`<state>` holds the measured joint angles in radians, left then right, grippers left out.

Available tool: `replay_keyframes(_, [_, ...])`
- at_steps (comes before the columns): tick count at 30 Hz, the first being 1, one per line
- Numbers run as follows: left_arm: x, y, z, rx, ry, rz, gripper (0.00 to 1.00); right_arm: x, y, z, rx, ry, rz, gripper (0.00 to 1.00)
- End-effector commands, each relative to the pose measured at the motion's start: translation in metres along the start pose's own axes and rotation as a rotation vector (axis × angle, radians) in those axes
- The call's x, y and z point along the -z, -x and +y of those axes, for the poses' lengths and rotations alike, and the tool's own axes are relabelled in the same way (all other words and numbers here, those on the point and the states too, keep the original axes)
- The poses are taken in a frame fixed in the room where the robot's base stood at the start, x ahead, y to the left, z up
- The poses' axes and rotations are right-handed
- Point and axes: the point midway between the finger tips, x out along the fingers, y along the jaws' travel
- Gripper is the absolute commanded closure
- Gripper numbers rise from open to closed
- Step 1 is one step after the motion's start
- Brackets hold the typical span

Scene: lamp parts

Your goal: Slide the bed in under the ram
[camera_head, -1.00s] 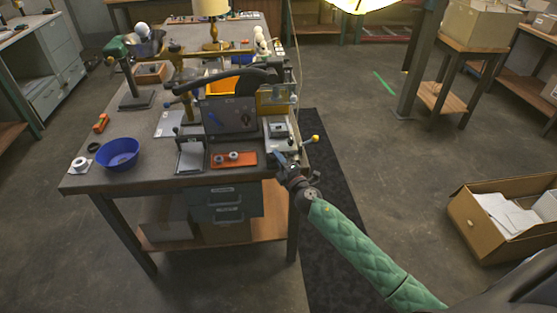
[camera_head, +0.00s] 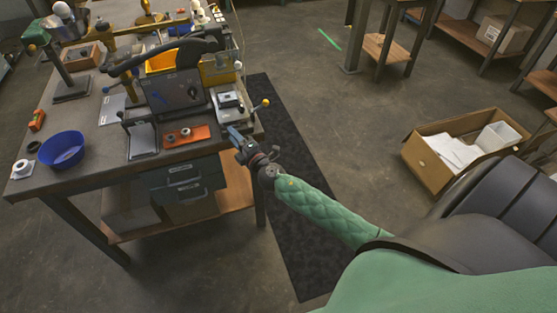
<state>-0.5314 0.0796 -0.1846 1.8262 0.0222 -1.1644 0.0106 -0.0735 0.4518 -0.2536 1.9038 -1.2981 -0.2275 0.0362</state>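The press stands at the right end of the workbench, with a dark side panel (camera_head: 176,92) and a long black lever (camera_head: 165,50). The bed appears to be the small grey block (camera_head: 229,99) on a pale base at the bench's right edge, with a yellow-knobbed handle (camera_head: 264,103) sticking out to the right. A brass-coloured housing (camera_head: 221,69) sits behind the bed; the ram itself is too small to make out. My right gripper (camera_head: 236,135) is at the bench's front right corner, in front of the bed and apart from it; its fingers are too small to read. My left gripper is out of view.
An orange tray (camera_head: 186,138) with small round parts lies just left of my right gripper. A blue bowl (camera_head: 61,149) sits at the bench's left front. A dark mat (camera_head: 300,235) covers the floor to the right. An open cardboard box (camera_head: 430,166) stands farther right.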

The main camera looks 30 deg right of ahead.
Motion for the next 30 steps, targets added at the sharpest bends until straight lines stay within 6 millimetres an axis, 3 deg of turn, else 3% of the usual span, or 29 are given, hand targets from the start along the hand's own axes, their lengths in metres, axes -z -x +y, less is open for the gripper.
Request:
replay_keyframes(6, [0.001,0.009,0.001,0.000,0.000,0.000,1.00,0.013,0.033,0.009,-0.001,0.000,0.001,0.67])
replay_keyframes(9, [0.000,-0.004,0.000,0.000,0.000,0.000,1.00,0.013,0.049,0.003,-0.002,0.000,0.000,0.67])
replay_keyframes(23, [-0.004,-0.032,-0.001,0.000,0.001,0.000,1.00,0.013,0.113,0.005,-0.003,-0.001,0.000,0.67])
replay_keyframes(30, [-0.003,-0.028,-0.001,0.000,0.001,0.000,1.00,-0.019,0.112,0.007,0.007,-0.043,-0.169,0.67])
